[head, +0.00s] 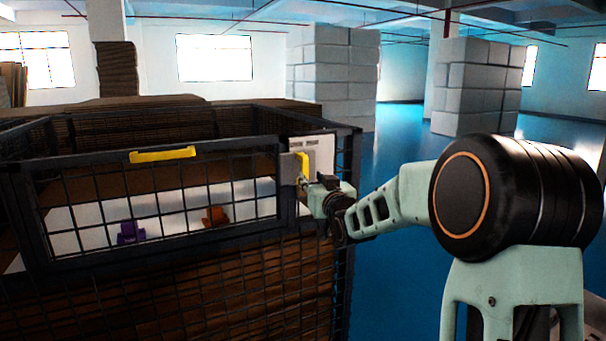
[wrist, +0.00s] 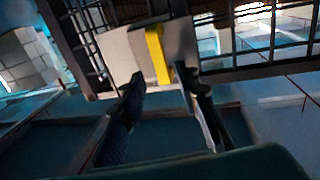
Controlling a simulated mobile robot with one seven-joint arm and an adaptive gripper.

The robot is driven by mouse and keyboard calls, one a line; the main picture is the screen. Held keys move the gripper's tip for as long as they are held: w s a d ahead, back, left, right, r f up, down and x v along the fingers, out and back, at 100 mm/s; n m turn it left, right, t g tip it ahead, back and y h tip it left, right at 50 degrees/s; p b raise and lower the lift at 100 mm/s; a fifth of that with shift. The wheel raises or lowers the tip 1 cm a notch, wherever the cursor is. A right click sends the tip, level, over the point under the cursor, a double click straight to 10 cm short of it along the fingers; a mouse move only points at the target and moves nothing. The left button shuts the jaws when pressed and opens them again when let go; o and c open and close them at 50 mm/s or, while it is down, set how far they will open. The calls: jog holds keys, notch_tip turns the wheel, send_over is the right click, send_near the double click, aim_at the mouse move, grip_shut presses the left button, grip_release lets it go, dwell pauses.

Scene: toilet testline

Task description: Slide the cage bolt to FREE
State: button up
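The cage bolt's yellow handle (head: 303,164) shows at the right end of the cage front, beside a grey plate (head: 289,169). In the wrist view the yellow handle (wrist: 157,54) is an upright bar on a pale plate (wrist: 118,52). My gripper (head: 317,186) is at the bolt in the head view, its fingertips small and partly hidden. In the wrist view my gripper (wrist: 160,78) is open, with one dark finger on each side of the handle's lower end. Gaps show between handle and fingers; I cannot tell how deep the handle sits between them.
The dark mesh cage (head: 180,290) fills the left. A yellow bar (head: 162,154) sits on its front panel's top edge. A purple object (head: 130,233) and an orange object (head: 215,216) lie inside. A white panel (head: 318,150) stands behind the bolt. Blue floor (head: 395,290) is clear right of the cage.

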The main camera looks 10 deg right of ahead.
aim_at(305, 171)
jog(key=w, duration=0.5)
jog(key=w+a, duration=0.1)
jog(key=w, duration=0.2)
jog(key=shift+w, duration=0.2)
grip_shut()
